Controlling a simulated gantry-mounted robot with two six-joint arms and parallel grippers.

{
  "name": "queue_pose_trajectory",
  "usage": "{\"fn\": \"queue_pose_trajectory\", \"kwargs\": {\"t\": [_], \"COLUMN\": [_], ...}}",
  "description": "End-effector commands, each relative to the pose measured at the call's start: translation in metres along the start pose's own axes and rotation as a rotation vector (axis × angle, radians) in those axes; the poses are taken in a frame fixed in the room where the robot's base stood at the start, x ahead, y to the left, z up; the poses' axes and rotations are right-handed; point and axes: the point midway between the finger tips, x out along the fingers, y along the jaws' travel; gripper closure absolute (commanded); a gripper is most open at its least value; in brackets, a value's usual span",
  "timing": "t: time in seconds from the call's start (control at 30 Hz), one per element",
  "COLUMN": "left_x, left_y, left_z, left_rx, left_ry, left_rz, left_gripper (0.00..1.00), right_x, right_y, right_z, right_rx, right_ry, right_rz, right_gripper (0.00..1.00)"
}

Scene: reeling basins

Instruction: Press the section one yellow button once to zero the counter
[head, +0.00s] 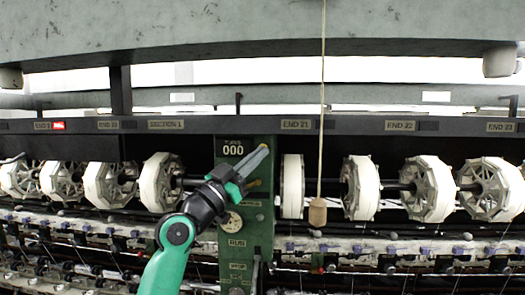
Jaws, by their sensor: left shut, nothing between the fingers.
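The dark green counter panel (262,228) stands upright at the centre of the head view. Its counter display (232,150) reads 000 in white under a small label. A small yellow part (254,183), seemingly the yellow button, shows on the panel just right of my gripper and is partly covered by it. My left gripper (264,150) is shut and empty. Its grey fingers slant up and right across the panel, right of the digits. I cannot tell whether it touches the panel. My right gripper is out of view.
White reels (360,188) sit in a row on both sides of the panel. A cord with a wooden weight (317,212) hangs right of the panel. A "SECTION 1" label (165,124) is on the rail at upper left. Threads and fittings fill the area below.

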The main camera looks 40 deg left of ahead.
Motion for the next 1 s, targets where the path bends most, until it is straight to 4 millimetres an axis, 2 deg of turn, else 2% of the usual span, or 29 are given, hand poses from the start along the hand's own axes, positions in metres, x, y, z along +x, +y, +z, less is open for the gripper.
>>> {"fn": "queue_pose_trajectory", "kwargs": {"t": [0.37,0.8,1.0], "left_x": [-0.003,-0.032,-0.035], "left_y": [0.002,0.024,0.026], "left_z": [-0.002,-0.023,-0.026], "left_rx": [0.001,0.001,0.000], "left_ry": [0.001,0.001,0.000], "left_rz": [0.001,0.001,-0.001], "left_gripper": [1.00,1.00,1.00], "right_x": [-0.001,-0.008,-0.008], "right_y": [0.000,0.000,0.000], "right_z": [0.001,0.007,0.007], "right_rx": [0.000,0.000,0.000], "right_ry": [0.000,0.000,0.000], "right_rz": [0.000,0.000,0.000], "right_gripper": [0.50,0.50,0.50]}}
